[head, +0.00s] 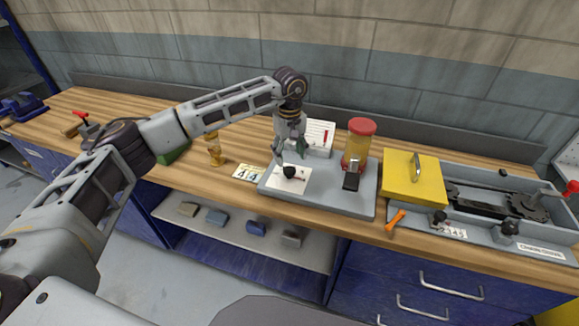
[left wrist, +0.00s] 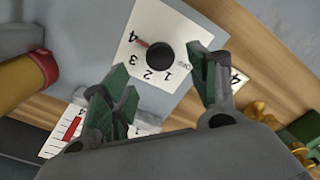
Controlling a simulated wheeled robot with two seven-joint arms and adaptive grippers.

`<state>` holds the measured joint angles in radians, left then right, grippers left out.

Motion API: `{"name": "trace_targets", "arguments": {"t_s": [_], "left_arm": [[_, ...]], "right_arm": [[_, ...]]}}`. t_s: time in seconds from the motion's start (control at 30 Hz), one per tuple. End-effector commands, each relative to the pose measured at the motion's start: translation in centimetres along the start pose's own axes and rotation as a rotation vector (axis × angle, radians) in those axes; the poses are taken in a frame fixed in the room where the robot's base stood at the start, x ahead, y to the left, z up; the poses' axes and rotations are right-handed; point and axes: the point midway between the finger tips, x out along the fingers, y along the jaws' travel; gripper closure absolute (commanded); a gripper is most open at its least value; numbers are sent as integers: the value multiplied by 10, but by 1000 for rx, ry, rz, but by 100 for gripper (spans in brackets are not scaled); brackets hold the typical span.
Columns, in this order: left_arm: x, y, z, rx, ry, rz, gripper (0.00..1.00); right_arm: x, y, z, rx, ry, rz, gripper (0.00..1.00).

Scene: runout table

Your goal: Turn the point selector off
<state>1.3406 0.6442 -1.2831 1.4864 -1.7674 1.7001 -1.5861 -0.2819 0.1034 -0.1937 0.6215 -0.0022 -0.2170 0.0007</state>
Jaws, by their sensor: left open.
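The point selector is a round black knob (head: 290,171) on a white dial plate (head: 280,183), on the front left of a grey base panel. In the left wrist view the knob (left wrist: 160,55) sits at the centre of numbers 1 to 4, with a small mark that looks like a 0 or "off" beside the 1. A red pointer (left wrist: 141,43) extends from the knob towards the 4. My left gripper (head: 292,150) hangs just above and behind the knob. Its green-padded fingers (left wrist: 165,92) are open and apart, with nothing between them. My right gripper is out of view.
On the same panel stand a white gauge with a red mark (head: 320,135), a red-capped yellow cylinder (head: 359,145) and a black switch (head: 351,180). A yellow box (head: 412,178) stands to the right. A number card (head: 249,174) and an amber object (head: 214,149) lie left.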

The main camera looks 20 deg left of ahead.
Motion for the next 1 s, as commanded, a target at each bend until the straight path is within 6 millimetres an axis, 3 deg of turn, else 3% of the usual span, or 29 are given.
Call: {"name": "trace_targets", "arguments": {"t_s": [0.43,0.9,1.0], "left_arm": [[52,0,0,0,0,-1,40],[60,0,0,0,0,0,40],[60,0,0,0,0,0,53]], "right_arm": [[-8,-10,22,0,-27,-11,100],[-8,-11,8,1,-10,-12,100],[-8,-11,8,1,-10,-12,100]]}}
